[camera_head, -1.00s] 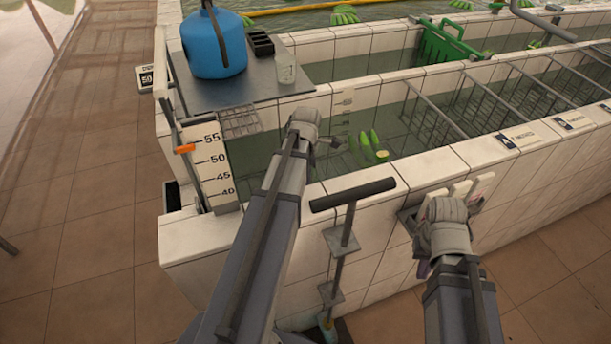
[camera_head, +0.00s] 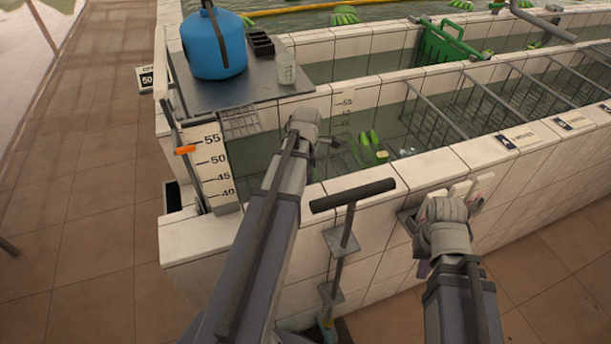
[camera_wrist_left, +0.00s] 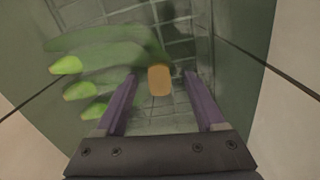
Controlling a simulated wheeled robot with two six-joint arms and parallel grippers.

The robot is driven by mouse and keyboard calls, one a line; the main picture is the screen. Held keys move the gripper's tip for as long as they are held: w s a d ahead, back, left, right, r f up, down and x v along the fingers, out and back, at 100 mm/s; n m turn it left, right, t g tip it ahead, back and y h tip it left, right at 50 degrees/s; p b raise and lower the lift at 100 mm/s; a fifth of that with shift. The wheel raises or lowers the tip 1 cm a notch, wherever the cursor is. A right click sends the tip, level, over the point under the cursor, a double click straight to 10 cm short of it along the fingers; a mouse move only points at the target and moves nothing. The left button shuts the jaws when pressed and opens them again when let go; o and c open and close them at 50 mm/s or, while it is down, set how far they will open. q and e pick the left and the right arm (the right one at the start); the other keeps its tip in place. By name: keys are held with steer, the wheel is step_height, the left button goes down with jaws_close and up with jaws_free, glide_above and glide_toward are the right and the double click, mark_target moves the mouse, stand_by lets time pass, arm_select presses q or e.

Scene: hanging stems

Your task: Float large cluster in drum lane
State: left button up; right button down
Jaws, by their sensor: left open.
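A green banana cluster (camera_head: 374,146) lies in the water of the near tank lane, with a pale cut face at one side. In the left wrist view several blurred green fingers with lighter tips (camera_wrist_left: 77,89) spread to the left, and a tan cut crown (camera_wrist_left: 160,80) shows between my jaws. My left gripper (camera_wrist_left: 163,92) is open there; I cannot tell whether it touches the crown. In the head view my left gripper (camera_head: 333,145) is mostly hidden behind its wrist, left of the cluster. My right gripper (camera_head: 424,268) hangs outside the near wall, its jaws largely hidden.
A tiled wall (camera_head: 405,172) borders the near lane. A T-handled tool (camera_head: 352,195) stands before it. A steel counter (camera_head: 235,92) carries a blue drum (camera_head: 215,45) and a beaker (camera_head: 286,69). Metal bars (camera_head: 440,108) cross the lane at right. A green crate (camera_head: 442,43) sits behind.

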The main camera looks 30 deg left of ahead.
arm_select(q)
step_height(320, 180, up, 8)
steer(key=p, duration=0.7)
steer(key=shift+s+d+f, duration=0.15)
step_height(320, 180, up, 17)
steer(key=p, duration=1.7)
steer(key=shift+r+p, duration=0.2)
steer(key=shift+p, duration=0.1)
